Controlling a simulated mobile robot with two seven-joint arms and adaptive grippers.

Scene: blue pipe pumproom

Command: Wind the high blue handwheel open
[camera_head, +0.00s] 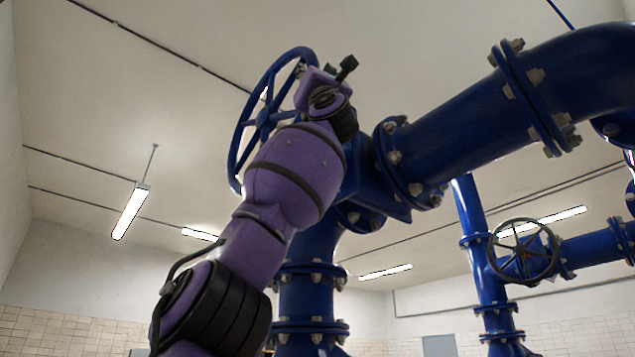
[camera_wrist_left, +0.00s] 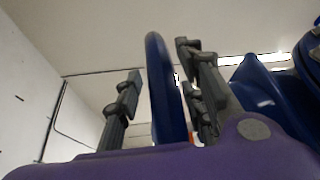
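The high blue handwheel (camera_head: 236,138) is mounted on the large blue valve, its rim and spokes seen at a slant in the head view. My purple left arm rises in front of it and covers its right part. In the left wrist view my left gripper (camera_wrist_left: 158,62) has its two dark fingers apart, with the blue wheel rim (camera_wrist_left: 162,95) standing between them. A gap shows between the rim and the left finger. The rim is close to the right finger; I cannot tell whether they touch. My right gripper is not in view.
A thick flanged blue pipe (camera_head: 455,118) runs from the valve to the upper right. A vertical blue pipe (camera_head: 306,290) stands below the valve. A smaller dark handwheel (camera_head: 524,250) sits lower right. The space left of the high wheel is free.

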